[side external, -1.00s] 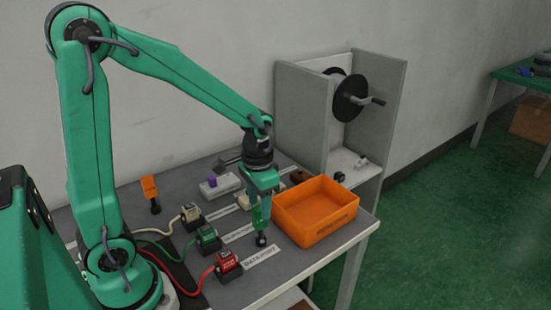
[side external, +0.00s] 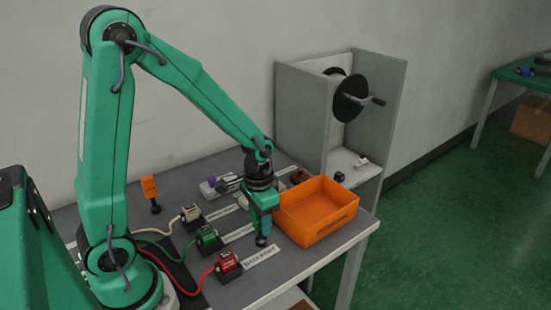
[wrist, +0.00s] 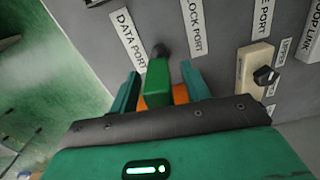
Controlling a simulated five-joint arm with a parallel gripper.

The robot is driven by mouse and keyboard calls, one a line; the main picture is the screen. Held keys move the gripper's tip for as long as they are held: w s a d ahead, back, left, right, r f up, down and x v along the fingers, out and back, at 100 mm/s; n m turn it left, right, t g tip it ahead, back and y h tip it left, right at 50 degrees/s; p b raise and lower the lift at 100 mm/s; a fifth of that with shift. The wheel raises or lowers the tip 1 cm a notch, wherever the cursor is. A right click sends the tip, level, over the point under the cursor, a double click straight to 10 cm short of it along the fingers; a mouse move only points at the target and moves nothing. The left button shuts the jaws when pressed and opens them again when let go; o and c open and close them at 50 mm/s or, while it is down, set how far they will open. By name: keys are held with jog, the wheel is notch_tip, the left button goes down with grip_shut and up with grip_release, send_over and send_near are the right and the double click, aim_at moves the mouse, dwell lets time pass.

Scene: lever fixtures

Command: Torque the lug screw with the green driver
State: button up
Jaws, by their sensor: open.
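The green driver (wrist: 157,82) stands between the fingers of my gripper (wrist: 160,88) in the wrist view, with a dark round end (wrist: 160,51) beyond it. The fingers are open on both sides of the green handle, and a gap shows at least on the right side. In the side view my gripper (side external: 262,222) is low over the table's front part, just left of the orange bin, with the dark end (side external: 262,240) at the tabletop below it. I cannot make out the lug screw in either view.
The orange bin (side external: 316,232) is close on the right. Red (side external: 229,264), green (side external: 208,237) and white (side external: 192,215) plugs with cables stand at left. An orange-handled tool (side external: 150,190) stands further back. A grey cabinet with a black crank wheel (side external: 351,98) stands behind the bin.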

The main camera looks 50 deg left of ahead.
dwell(0.3)
grip_shut()
jog(key=shift+r, duration=0.15)
jog(key=shift+r, duration=0.8)
jog(key=r, duration=0.2)
jog(key=shift+s+d+r, duration=0.2)
jog(key=shift+d+r, duration=0.2)
jog(key=s+d+r, duration=0.5)
jog(key=d+r, duration=0.1)
jog(key=d, duration=0.3)
jog(key=shift+d+r, duration=0.15)
jog(key=shift+d, duration=0.1)
